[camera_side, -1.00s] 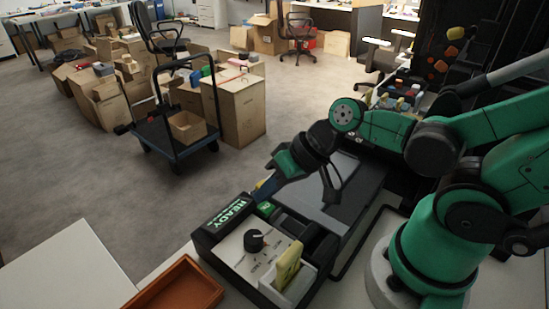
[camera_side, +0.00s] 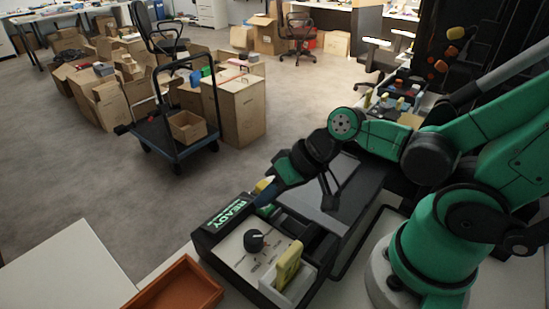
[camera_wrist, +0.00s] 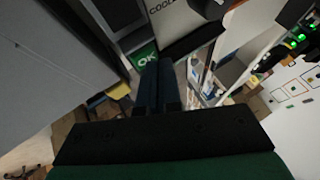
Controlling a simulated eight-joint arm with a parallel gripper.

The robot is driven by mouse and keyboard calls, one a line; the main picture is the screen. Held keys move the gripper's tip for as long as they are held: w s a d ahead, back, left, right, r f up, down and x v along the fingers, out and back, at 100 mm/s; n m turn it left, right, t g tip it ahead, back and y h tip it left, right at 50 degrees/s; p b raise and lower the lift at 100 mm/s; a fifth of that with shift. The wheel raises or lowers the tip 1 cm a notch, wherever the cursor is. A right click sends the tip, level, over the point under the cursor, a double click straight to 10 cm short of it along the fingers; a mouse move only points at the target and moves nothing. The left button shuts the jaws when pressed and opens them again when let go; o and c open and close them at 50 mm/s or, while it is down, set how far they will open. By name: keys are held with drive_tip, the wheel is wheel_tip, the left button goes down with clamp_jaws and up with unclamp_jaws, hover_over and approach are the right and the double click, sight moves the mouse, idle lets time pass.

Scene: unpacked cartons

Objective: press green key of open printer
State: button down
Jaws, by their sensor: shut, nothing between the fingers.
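The open printer (camera_side: 232,253) stands at the bottom middle of the side view, with a lit READY display (camera_side: 229,214) and a black knob (camera_side: 254,240). Its green key (camera_wrist: 143,53), marked OK, shows in the wrist view just past my fingertips. In the side view my fingers hide that key. My gripper (camera_side: 262,201) is shut and empty, its tips pointing down at the key beside the display. It also shows in the wrist view (camera_wrist: 156,68), where the tips overlap the key's lower edge. I cannot tell whether they touch it.
A yellow piece (camera_side: 264,185) lies just behind my fingers. A yellow block (camera_side: 288,264) stands in a white holder at the printer's front. An orange tray (camera_side: 178,287) lies to the left. A trolley (camera_side: 174,135) and cartons (camera_side: 238,108) stand on the floor beyond.

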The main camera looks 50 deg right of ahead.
sight(269, 207)
drive_tip(key=shift+f, duration=0.3)
idle(0.4)
drive_tip(key=shift+s+r, duration=0.1)
drive_tip(key=shift+r, duration=0.8)
drive_tip(key=shift+r, duration=2.55)
drive_tip(key=shift+d, duration=0.1)
drive_tip(key=w+d+n+t+h, duration=0.1)
drive_tip(key=w+d+h, duration=0.1)
drive_tip(key=d+h, duration=0.2)
drive_tip(key=shift+d+n, duration=0.3)
drive_tip(key=shift+d, duration=0.6)
